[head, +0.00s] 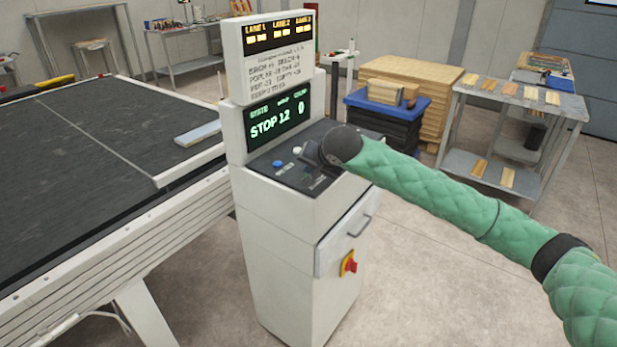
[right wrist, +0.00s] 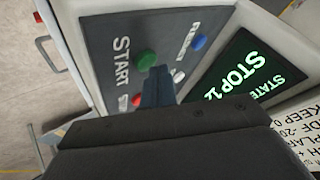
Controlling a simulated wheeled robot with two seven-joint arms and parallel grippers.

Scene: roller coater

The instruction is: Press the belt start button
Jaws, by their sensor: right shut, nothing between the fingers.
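The control cabinet (head: 290,230) stands at the middle of the head view, with a dark sloping button panel (head: 288,178) below its screen. In the right wrist view, the green button (right wrist: 147,61) has the word START beside it. My right gripper (right wrist: 157,88) is shut and empty, with its narrow fingertips close to the green button, on the side toward the red button. Whether they touch the panel I cannot tell. In the head view my right gripper (head: 311,155) is over the panel and hides the green button. My left gripper is not in view.
A blue button (right wrist: 200,43), a white button (right wrist: 180,75) and a red button (right wrist: 137,99) are near the green one. The screen (head: 279,122) reads STOP 12. A wide dark belt (head: 90,170) lies left of the cabinet. A red and yellow switch (head: 348,263) is below.

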